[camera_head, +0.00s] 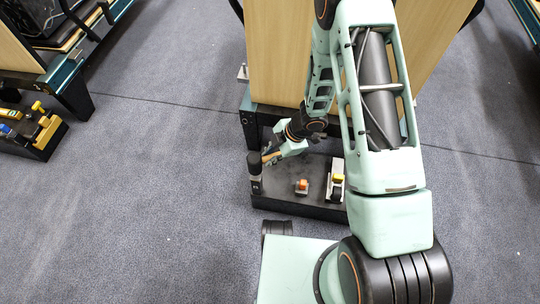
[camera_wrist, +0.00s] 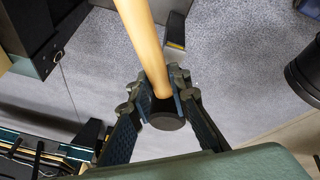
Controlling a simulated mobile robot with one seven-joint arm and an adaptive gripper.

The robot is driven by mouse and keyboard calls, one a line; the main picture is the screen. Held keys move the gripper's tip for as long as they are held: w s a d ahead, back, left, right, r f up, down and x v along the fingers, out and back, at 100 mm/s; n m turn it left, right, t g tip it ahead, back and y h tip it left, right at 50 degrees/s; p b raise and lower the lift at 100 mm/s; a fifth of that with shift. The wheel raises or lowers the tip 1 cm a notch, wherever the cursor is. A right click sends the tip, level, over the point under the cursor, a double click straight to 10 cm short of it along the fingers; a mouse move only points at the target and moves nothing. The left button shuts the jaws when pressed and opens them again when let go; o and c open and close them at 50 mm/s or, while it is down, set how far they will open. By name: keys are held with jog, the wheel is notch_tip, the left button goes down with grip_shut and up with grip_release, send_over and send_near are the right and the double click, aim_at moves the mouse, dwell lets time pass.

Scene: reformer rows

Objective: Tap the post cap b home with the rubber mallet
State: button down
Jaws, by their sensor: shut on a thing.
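My gripper (camera_head: 272,157) is shut on the wooden handle of the rubber mallet. In the wrist view the pale handle (camera_wrist: 146,45) runs up out of the picture from between my gripper's fingers (camera_wrist: 164,92); a dark round end (camera_wrist: 168,121) shows at the fingers. In the head view a black upright cylinder, seemingly the mallet's head (camera_head: 254,160), is at the left end of the black tray, above a small dark post (camera_head: 257,186). I cannot tell whether they touch. Post cap b cannot be made out for sure; it may be hidden under the mallet's head.
The low black tray (camera_head: 300,207) also carries an orange-topped piece (camera_head: 302,186) and a pale block with a yellow piece (camera_head: 338,178). A wooden panel (camera_head: 275,60) stands behind it. Another black tray with yellow parts (camera_head: 45,130) lies far left. Carpet between is clear.

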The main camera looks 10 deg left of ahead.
notch_tip(320, 180, down, 6)
jog(key=r+b, duration=0.1)
jog(key=b, duration=0.3)
notch_tip(320, 180, up, 5)
jog(key=p, duration=0.5)
jog(key=shift+f+p, duration=0.15)
jog(key=shift+p, duration=0.25)
jog(key=shift+f, duration=0.1)
jog(key=shift+r, duration=0.25)
